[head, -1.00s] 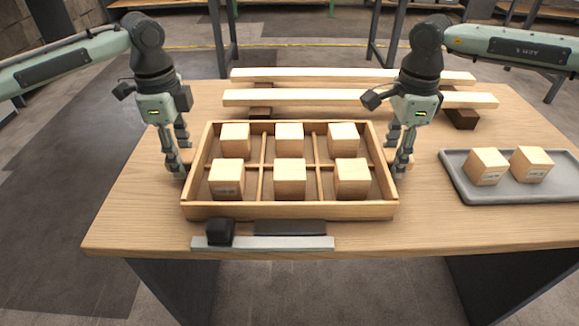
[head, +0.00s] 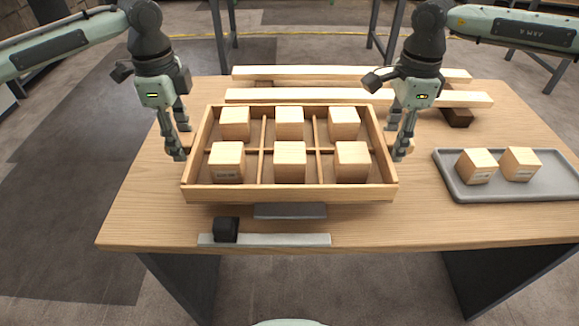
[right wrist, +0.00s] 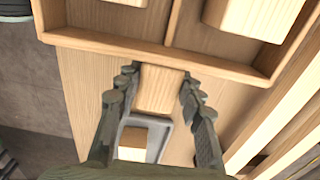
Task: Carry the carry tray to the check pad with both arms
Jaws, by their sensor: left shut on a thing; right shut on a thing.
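The carry tray (head: 290,193) is a wooden box with compartments, holding several light wooden blocks. In the head view it looks level and appears held a little above the table. My left gripper (head: 181,143) is at its left end, shut; the handle there is mostly hidden by the fingers. My right gripper (head: 403,145) is at its right end. In the right wrist view, my right gripper (right wrist: 158,90) is shut on the tray's wooden handle (right wrist: 158,95). A flat grey pad (head: 290,211), possibly the check pad, shows partly below the tray's front wall.
A grey tray (head: 445,172) with two wooden blocks lies at the right. Long wooden bars (head: 350,74) lie on dark supports behind the carry tray. A pale bar (head: 280,240) with a black block (head: 226,229) lies at the table's front edge. The table's left front is clear.

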